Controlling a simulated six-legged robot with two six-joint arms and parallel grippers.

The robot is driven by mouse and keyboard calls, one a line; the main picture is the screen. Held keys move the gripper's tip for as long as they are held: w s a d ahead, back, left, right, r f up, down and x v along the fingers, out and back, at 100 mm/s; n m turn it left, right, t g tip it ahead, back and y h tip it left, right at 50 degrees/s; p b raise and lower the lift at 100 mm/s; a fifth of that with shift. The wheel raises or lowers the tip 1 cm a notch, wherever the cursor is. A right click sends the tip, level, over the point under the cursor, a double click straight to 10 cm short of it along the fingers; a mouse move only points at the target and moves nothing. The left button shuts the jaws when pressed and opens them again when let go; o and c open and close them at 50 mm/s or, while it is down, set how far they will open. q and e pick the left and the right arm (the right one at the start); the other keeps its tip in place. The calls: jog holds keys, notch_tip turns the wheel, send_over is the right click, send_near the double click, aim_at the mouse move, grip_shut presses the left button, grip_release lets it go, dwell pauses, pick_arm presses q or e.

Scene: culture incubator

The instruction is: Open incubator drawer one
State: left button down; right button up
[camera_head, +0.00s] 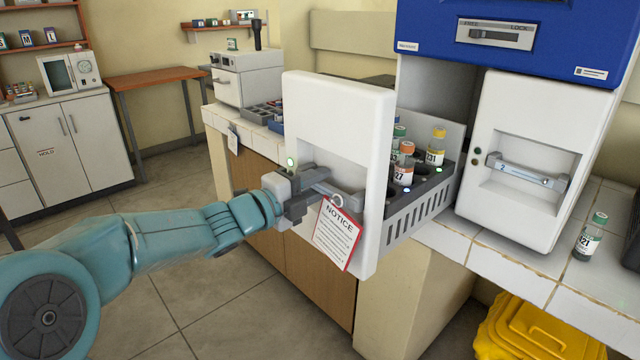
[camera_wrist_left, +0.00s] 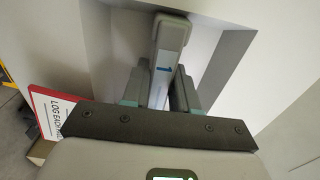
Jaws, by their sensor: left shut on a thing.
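The incubator (camera_head: 500,55) has a blue top and two white drawers. The left drawer (camera_head: 335,105) is pulled well out, its grey slotted side and rack showing behind the white front. Several capped bottles (camera_head: 403,163) stand in its rack. My left gripper (camera_head: 312,190) is shut on this drawer's grey bar handle (camera_head: 345,196); the handle (camera_wrist_left: 165,65) also shows between the fingers in the left wrist view. A red-edged notice tag (camera_head: 337,235) hangs at the handle. The right drawer (camera_head: 520,165), its handle marked 2, is closed. My right gripper is not in view.
A single bottle with a green cap (camera_head: 589,237) stands on the tiled counter (camera_head: 500,262) at the right. A yellow bin (camera_head: 535,335) is below. A white device (camera_head: 240,78) stands behind the open drawer. Floor at left is clear.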

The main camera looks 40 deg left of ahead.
pick_arm(q)
jog(key=shift+s+f, duration=0.1)
jog(key=c, duration=1)
grip_release()
jog(key=shift+d, duration=0.1)
jog(key=shift+o, duration=0.2)
jog(key=s+a, duration=0.1)
jog(key=s, duration=1.5)
jog(key=shift+a+b, duration=0.15)
jog(key=shift+b, duration=0.2)
jog(key=shift+s, duration=0.1)
